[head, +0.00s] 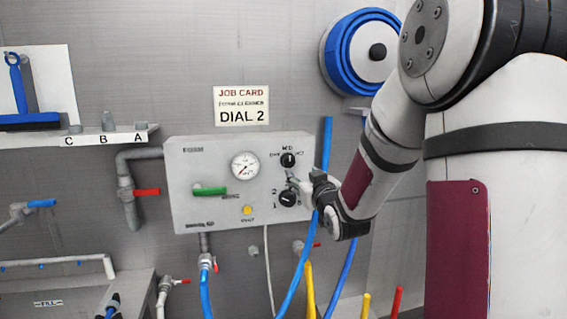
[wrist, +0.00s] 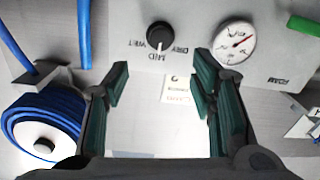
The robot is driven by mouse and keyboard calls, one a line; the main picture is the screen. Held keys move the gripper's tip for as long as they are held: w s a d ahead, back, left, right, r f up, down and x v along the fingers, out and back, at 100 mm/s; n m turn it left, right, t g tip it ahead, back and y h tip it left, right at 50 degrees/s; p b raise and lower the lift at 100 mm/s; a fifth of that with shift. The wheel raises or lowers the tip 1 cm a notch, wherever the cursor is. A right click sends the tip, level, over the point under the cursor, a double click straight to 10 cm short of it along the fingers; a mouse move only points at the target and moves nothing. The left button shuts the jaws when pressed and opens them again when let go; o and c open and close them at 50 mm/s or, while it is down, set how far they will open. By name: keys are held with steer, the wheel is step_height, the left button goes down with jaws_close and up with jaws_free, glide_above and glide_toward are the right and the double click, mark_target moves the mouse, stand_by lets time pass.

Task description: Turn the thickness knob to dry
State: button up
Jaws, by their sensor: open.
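The thickness knob (head: 288,160) is a black round knob at the upper right of the grey control panel (head: 180,176). In the wrist view, which is upside down, the knob (wrist: 160,36) has its white pointer mark towards MID, with WET on the left and DRY on the right. My gripper (head: 298,183) is in front of the panel, just below this knob and near the lower numbered knob (head: 288,198). In the wrist view my gripper (wrist: 160,66) is open and empty, and the thickness knob lies beyond the fingertips, not between them.
A pressure gauge (head: 245,166), a green lever (head: 209,191) and a yellow button (head: 247,210) share the panel. The job card (head: 241,106) above reads DIAL 2. A blue hose (head: 304,250) hangs close to my gripper. A blue hose reel (head: 334,62) is at upper right.

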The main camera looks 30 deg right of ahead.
mark_target(290, 163)
steer(key=x, duration=1.2)
steer(key=shift+w, duration=0.2)
steer(key=c, duration=1.1)
